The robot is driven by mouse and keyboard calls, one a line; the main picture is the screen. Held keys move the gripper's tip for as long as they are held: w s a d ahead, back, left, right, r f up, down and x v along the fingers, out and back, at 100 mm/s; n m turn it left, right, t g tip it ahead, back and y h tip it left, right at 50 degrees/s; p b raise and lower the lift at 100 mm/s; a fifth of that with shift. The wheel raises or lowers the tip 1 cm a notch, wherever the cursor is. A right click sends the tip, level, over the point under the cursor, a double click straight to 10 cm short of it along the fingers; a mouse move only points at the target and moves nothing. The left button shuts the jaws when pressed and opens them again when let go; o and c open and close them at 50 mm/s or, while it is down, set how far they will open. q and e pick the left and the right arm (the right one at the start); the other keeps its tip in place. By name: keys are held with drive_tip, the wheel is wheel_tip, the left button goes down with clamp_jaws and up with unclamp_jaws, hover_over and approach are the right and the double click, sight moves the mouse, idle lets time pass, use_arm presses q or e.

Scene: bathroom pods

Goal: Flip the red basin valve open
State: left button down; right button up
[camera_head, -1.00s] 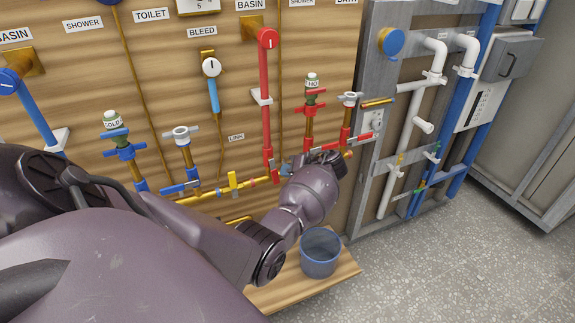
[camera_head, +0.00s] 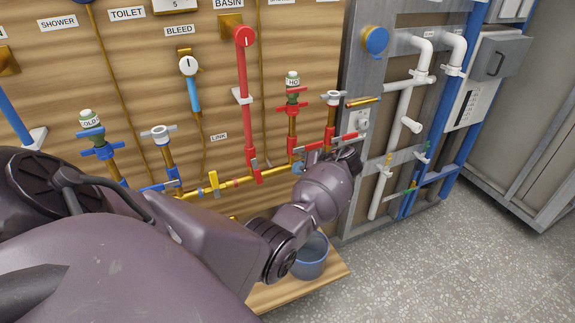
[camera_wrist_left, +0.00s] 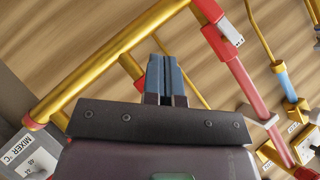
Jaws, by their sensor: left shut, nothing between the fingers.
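The red basin pipe (camera_head: 243,80) runs down the wooden board below the BASIN label. The red basin valve (camera_head: 254,165) is at its lower end, just above the brass pipe. In the left wrist view a red fitting with a grey plate (camera_wrist_left: 229,30) is at upper right; whether its lever is open is unclear. My left gripper (camera_head: 298,168) is to the right of the valve, apart from it, partly hidden by my wrist. In the left wrist view its fingers (camera_wrist_left: 165,75) are shut and empty, over the brass pipework. My right gripper is not in view.
The red HOT valve (camera_head: 291,105) and another red-handled branch (camera_head: 331,117) stand right of the basin pipe. A yellow handle (camera_head: 214,184) sits on the brass pipe (camera_head: 228,184) at left. A blue bucket (camera_head: 310,258) stands below my arm. A mixer display (camera_wrist_left: 35,158) shows at lower left.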

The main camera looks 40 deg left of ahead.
use_arm(q)
drive_tip(key=d, duration=0.1)
drive_tip(key=w+d, duration=0.1)
drive_tip(key=d, duration=0.2)
drive_tip(key=shift+w+r, duration=0.2)
drive_tip(key=shift+w, duration=0.15)
